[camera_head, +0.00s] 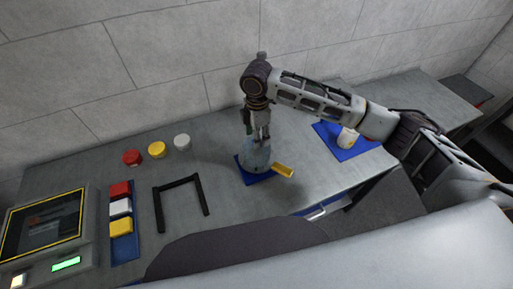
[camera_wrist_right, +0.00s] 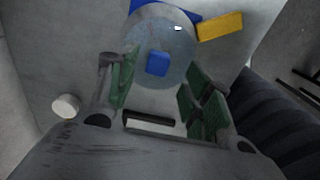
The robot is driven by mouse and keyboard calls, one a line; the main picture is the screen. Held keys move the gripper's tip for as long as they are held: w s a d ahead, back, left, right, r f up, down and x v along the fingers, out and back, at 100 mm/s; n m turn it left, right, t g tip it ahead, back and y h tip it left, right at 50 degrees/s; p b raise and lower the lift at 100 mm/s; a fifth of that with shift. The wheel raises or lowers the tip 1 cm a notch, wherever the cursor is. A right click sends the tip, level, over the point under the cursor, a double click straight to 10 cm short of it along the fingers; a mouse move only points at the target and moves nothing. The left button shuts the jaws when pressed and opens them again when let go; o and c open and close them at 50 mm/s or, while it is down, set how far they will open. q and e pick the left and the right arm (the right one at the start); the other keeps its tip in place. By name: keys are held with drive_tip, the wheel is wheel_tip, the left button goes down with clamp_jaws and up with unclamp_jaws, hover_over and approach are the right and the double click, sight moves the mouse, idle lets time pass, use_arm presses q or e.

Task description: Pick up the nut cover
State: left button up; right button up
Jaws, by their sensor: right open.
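A pale grey-blue rounded piece, which looks like the nut cover (camera_head: 255,158), stands on a small blue mat (camera_head: 245,173) in the middle of the bench. In the right wrist view the cover (camera_wrist_right: 166,32) shows as a round disc with a blue square at its centre. A yellow block (camera_head: 283,170) juts out beside it. My right gripper (camera_head: 260,137) points down just above the cover. In the wrist view its green-padded fingers (camera_wrist_right: 158,92) are apart, with the cover just beyond them. Contact cannot be told. My left gripper is not in view.
Red (camera_head: 132,158), yellow (camera_head: 157,149) and white (camera_head: 182,142) round pieces stand to the left. A black frame (camera_head: 181,183), a blue tray (camera_head: 124,248) of coloured blocks and a screen console (camera_head: 42,228) are nearer. A white-yellow cup (camera_head: 347,138) stands on another blue mat (camera_head: 366,148).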

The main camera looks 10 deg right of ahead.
drive_tip(key=shift+w+f+p, duration=0.15)
drive_tip(key=shift+f+p, duration=0.15)
drive_tip(key=shift+f, duration=1.6)
clamp_jaws()
